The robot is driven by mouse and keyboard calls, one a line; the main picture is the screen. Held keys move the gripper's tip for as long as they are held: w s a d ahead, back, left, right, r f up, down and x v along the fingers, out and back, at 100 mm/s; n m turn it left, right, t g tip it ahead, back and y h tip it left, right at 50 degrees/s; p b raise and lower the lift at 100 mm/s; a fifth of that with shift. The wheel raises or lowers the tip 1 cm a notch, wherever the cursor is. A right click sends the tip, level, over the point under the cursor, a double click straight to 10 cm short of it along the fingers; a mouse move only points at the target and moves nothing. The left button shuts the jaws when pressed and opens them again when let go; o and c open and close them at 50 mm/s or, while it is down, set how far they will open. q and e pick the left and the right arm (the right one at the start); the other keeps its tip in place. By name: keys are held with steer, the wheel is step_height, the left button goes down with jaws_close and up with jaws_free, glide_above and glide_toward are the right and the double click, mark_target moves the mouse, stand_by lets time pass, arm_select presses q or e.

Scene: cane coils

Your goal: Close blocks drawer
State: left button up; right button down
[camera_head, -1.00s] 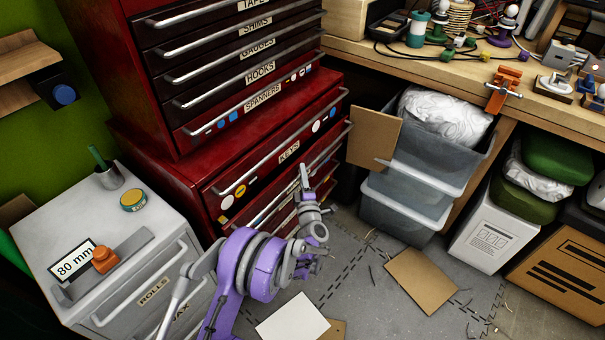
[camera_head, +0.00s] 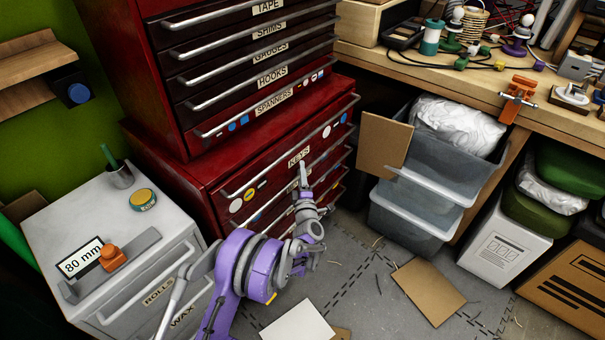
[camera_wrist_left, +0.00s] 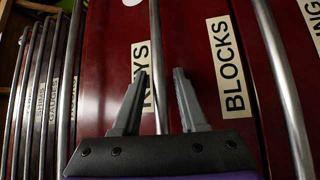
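The red cabinet's BLOCKS drawer (camera_wrist_left: 202,60) shows in the left wrist view with its label reading sideways. A long metal handle (camera_wrist_left: 156,30) runs between the KEYS and BLOCKS labels. My left gripper (camera_wrist_left: 160,72) is open, its two fingers apart on either side of that handle, with nothing clearly held. In the head view the left gripper (camera_head: 304,172) is in front of the cabinet just below the KEYS label (camera_head: 299,156) and hides much of the lower drawers. The BLOCKS drawer front looks about flush there, but I cannot tell whether it is fully shut. My right gripper is out of view.
A grey cabinet (camera_head: 75,215) stands at the left. Grey plastic bins (camera_head: 415,205) stand right of the red cabinet, under the wooden bench (camera_head: 440,75). Cardboard (camera_head: 429,290) and a white sheet (camera_head: 298,322) lie on the floor. Some floor is clear.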

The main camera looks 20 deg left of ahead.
arm_select(q)
steer(key=v, duration=1.1)
steer(key=shift+p, duration=0.3)
steer(key=shift+w, duration=0.1)
